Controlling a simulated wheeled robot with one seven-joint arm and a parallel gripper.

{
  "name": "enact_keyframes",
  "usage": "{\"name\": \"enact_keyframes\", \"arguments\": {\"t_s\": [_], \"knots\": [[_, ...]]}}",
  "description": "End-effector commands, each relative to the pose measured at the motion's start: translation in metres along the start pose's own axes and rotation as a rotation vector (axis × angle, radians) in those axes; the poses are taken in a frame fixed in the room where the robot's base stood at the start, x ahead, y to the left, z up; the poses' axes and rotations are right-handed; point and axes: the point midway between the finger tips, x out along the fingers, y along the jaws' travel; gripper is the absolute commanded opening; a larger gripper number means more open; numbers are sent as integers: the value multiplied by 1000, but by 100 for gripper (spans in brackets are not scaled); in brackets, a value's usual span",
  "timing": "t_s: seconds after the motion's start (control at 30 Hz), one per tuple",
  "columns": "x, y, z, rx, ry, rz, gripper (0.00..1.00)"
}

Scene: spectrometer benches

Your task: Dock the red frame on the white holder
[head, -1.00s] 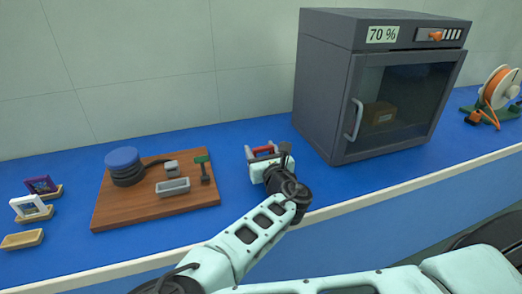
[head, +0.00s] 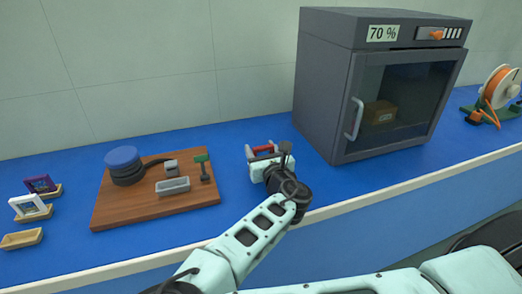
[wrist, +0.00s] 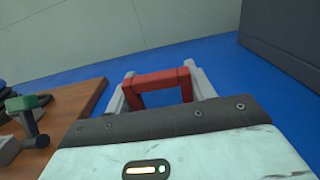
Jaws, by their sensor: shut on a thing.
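My gripper (head: 263,154) is shut on the red frame (head: 262,148) above the blue bench, between the wooden board and the grey cabinet. In the wrist view the red frame (wrist: 158,80) stands between the two pale fingers of my gripper (wrist: 160,88), with its top bar crossing from one to the other. At the far left, a tan holder (head: 22,239) is empty. I cannot pick out a plainly white holder.
The wooden board (head: 140,208) carries a blue-topped coil (head: 122,158), a grey tray (head: 173,186) and a green-topped post (head: 203,168). The grey cabinet (head: 335,90) stands close on the right. An orange spool (head: 497,88) is far right. Blue bench is clear between board and cabinet.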

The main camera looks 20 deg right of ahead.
Motion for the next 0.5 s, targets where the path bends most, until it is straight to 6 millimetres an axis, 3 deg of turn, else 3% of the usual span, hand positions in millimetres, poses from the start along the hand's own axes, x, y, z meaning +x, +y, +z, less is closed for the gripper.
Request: {"name": "enact_keyframes", "arguments": {"t_s": [0.5], "knots": [[0, 0, -5, 0, 0, 0, 28]]}}
